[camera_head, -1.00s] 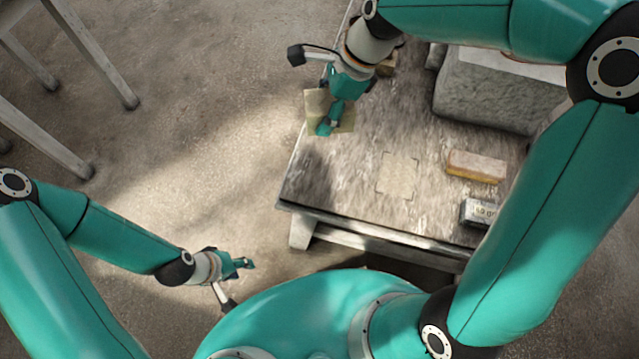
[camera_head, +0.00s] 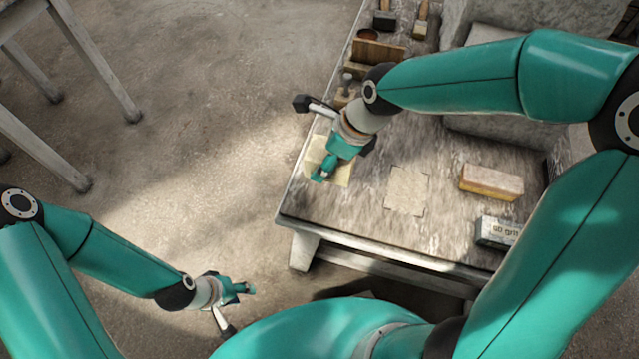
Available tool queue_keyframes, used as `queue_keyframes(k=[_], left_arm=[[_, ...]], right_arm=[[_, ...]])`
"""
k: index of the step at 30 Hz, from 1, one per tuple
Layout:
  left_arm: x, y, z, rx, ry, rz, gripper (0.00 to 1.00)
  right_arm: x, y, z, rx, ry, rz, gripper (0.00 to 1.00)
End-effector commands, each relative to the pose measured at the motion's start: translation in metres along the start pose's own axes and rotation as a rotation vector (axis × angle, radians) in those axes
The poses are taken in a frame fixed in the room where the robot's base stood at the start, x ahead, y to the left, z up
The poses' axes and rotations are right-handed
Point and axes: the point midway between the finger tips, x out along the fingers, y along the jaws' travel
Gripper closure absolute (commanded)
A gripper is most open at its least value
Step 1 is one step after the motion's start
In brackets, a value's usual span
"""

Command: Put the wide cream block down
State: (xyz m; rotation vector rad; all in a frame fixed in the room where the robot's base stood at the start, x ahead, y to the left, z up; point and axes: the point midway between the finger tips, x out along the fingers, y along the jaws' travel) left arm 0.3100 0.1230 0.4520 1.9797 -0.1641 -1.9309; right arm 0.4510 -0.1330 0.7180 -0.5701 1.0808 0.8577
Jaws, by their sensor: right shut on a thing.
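The wide cream block (camera_head: 343,173) is at the left edge of the table (camera_head: 345,212), partly hidden under my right gripper. My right gripper (camera_head: 323,172) is shut on the block from above. I cannot tell whether the block touches the tabletop. A pale, square-cornered patch (camera_head: 407,190) is marked on the table to the right of the block, and nothing lies on it. My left gripper (camera_head: 250,288) hangs over the floor left of the table, away from the block; its finger gap is too small to read.
An orange-and-cream block (camera_head: 491,183) and a small grey labelled box (camera_head: 497,231) lie at the table's right. A wooden holder (camera_head: 378,51) and brushes (camera_head: 421,22) are at the back. A large grey block stands back right. A stool (camera_head: 45,150) is at far left.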

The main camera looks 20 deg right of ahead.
Motion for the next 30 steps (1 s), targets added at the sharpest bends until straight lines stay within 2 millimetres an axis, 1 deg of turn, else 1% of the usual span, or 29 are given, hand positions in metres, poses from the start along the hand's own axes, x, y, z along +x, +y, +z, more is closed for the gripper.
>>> queue_keyframes(k=[1,3,6,13,18,21,24,30], left_arm=[[0.005,-0.002,0.0,0.0,0.0,0.0,0.6],[0.008,-0.003,0.0,0.0,0.0,0.0,0.6],[0.01,-0.004,0.0,0.0,0.0,0.0,0.6],[0.013,-0.005,0.0,0.0,0.0,0.0,0.6],[0.02,-0.007,0.0,0.0,0.0,0.0,0.6],[0.022,-0.008,0.0,0.0,0.0,0.0,0.6],[0.022,-0.008,0.0,0.0,0.0,0.0,0.6],[0.021,-0.008,0.0,0.0,0.0,0.0,0.6]], right_arm=[[0.012,-0.001,-0.005,0.001,0.0,0.0,1.0],[0.023,-0.001,-0.009,0.0,0.0,0.0,1.0],[0.033,-0.001,-0.013,0.0,-0.002,-0.002,1.0],[0.045,-0.001,-0.018,-0.001,-0.002,-0.002,1.0],[0.067,-0.001,-0.027,-0.002,-0.001,-0.001,1.0],[0.076,-0.001,-0.03,-0.001,-0.002,-0.002,1.0],[0.079,-0.001,-0.031,-0.002,-0.002,-0.003,1.0],[0.078,-0.001,-0.031,-0.002,-0.003,-0.003,1.0]])
